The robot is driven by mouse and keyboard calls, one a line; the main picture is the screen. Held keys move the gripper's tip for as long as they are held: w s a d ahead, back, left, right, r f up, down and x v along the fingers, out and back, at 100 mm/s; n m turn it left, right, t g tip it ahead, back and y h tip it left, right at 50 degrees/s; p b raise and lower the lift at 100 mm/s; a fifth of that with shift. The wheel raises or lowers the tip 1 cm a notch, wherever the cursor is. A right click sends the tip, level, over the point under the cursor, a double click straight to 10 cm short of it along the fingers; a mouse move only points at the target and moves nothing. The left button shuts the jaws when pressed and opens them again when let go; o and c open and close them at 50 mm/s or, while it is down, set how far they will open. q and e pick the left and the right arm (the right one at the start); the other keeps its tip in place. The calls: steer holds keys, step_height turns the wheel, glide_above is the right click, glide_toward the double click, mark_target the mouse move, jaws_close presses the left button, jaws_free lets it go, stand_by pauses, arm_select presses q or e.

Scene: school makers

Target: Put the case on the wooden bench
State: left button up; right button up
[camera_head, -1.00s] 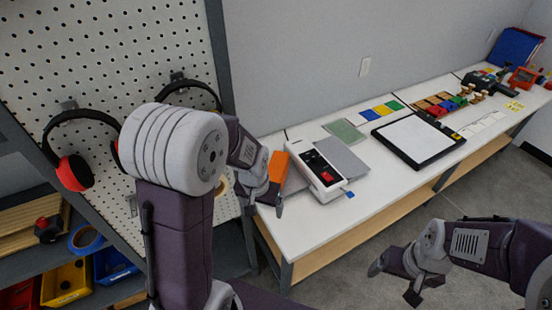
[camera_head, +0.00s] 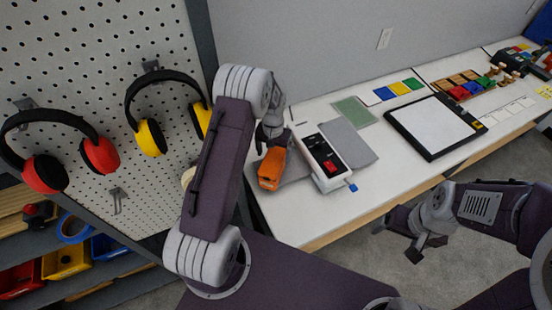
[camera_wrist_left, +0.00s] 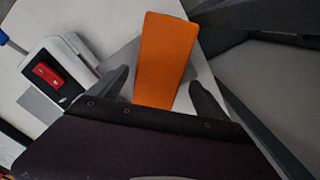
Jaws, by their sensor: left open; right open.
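The orange case (camera_head: 270,172) stands at the near left end of the white-topped bench (camera_head: 305,226), beside a white device. In the left wrist view the case (camera_wrist_left: 163,58) lies between the two fingers of my left gripper (camera_wrist_left: 162,95). The fingers are apart, with a gap on either side of the case. In the head view my left gripper (camera_head: 272,140) is just behind and above the case. My right gripper (camera_head: 417,246) is open and empty, in front of the bench and over the floor. The bench has a white top and wood-coloured parts below; no other wooden bench is clearly visible.
The white device (camera_head: 322,163) with a red switch is close to the case's right. A black-framed white panel (camera_head: 433,126) and coloured blocks lie farther right. Ear defenders (camera_head: 150,135) hang on the pegboard (camera_head: 90,50) at left. Storage bins (camera_head: 66,260) sit below.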

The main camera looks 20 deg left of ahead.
arm_select(q)
steer(key=shift+s+f, duration=0.35)
steer(key=shift+s, duration=0.1)
steer(key=w+f, duration=0.1)
steer(key=w+f+p, duration=0.1)
steer(key=f, duration=0.1)
steer(key=shift+w+d+f, duration=0.1)
steer(key=shift+w+f, duration=0.05)
steer(key=shift+w, duration=0.05)
step_height(320, 180, down, 3)
steer(key=shift+r+p, duration=0.15)
steer(key=shift+p, duration=0.3)
steer(key=shift+s, duration=0.45)
steer(key=shift+w, duration=0.1)
steer(key=shift+w+f, duration=0.3)
steer(key=c, duration=1.8)
steer(key=shift+s+r, duration=0.1)
steer(key=shift+r, duration=0.05)
jaws_close()
arm_select(e)
steer(key=shift+w+r, duration=0.3)
steer(key=shift+r, duration=0.2)
steer(key=shift+w+r, duration=0.25)
steer(key=shift+r, duration=0.2)
